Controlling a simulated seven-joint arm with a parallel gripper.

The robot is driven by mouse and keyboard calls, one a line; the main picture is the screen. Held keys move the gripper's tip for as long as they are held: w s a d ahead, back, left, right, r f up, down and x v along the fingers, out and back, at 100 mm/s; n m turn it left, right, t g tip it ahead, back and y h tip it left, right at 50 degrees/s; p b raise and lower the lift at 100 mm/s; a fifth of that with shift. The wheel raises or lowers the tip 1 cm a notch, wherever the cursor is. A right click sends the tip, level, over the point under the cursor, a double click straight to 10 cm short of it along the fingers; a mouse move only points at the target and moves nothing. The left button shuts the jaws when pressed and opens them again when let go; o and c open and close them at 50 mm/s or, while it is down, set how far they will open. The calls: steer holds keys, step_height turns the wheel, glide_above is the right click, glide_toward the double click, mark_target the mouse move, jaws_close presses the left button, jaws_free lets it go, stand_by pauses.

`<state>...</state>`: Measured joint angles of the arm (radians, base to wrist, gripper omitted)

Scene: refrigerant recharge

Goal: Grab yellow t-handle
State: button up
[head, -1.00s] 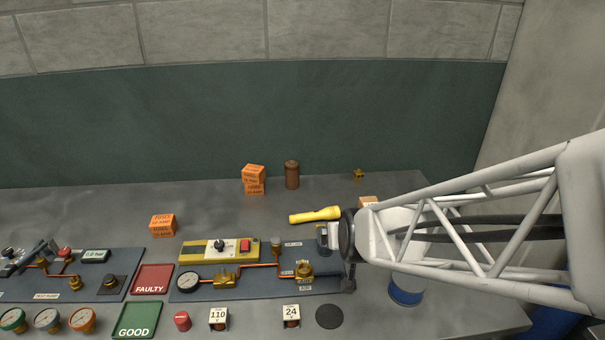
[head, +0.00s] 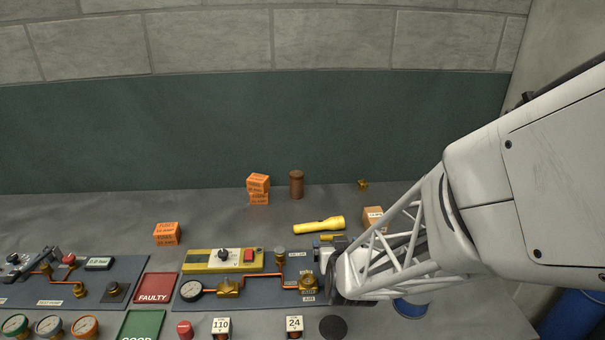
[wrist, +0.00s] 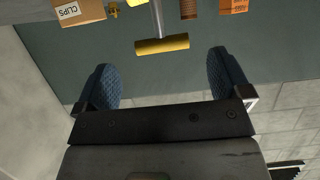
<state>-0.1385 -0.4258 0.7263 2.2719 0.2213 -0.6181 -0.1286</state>
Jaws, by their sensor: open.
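The yellow t-handle (wrist: 162,46) shows in the wrist view as a yellow crossbar on a thin grey stem. My gripper (wrist: 162,66) is open, with one blue ridged finger on each side of the bar's line. The bar lies just beyond the fingertips, centred between them, with nothing held. In the head view my gripper (head: 328,252) is low over the right end of the right-hand panel. A small yellow piece beside it looks like the handle, but my wrist and arm hide most of that spot.
A yellow flashlight (head: 318,224) lies just behind my gripper. A clips box (head: 374,216), brown cylinder (head: 296,184) and orange fuse boxes (head: 258,188) stand farther back. The panel (head: 186,300) carries a gauge, copper pipes and valves. A red faulty mat (head: 155,288) lies left of it.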

mark_target(330, 235)
steer(key=shift+x, duration=1.3)
steer(key=shift+x, duration=2.6)
steer(key=shift+a, duration=0.1)
steer(key=c, duration=1)
steer(key=shift+c, duration=0.2)
steer(key=shift+r, duration=0.1)
